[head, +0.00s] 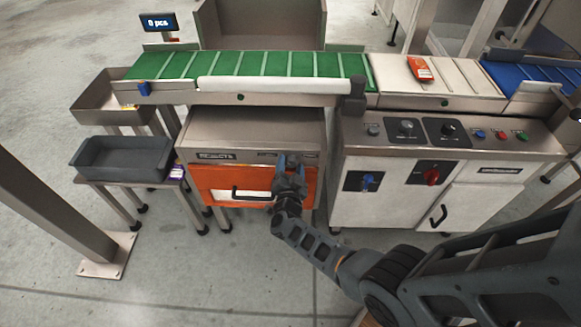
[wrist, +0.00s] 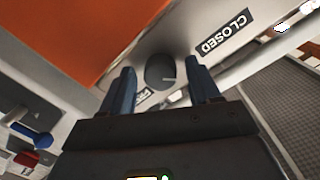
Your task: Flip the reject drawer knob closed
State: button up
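The reject drawer is the orange-fronted drawer (head: 238,183) in the grey cabinet under the green conveyor. Its dark knob (wrist: 158,72) shows in the wrist view on the pale panel beside the orange front, with a small light mark on its face. A black CLOSED label (wrist: 225,33) lies to its upper right, and a second, partly hidden label is below it. My gripper (wrist: 160,66) is open, one finger on each side of the knob; contact cannot be told. In the head view my gripper (head: 292,163) covers the knob at the cabinet's upper right.
The drawer has a black bar handle (head: 250,193). A white control cabinet (head: 400,204) with knobs and buttons stands to the right. A grey tray (head: 122,172) sits on a low stand to the left. A steel post (head: 60,205) rises at the left. Floor in front is clear.

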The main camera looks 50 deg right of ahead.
jog(key=p+v, duration=0.1)
jog(key=v, duration=0.6)
jog(key=shift+s+a+p, duration=0.25)
jog(key=shift+a+p, duration=0.05)
jog(key=shift+p, duration=0.1)
dwell(0.4)
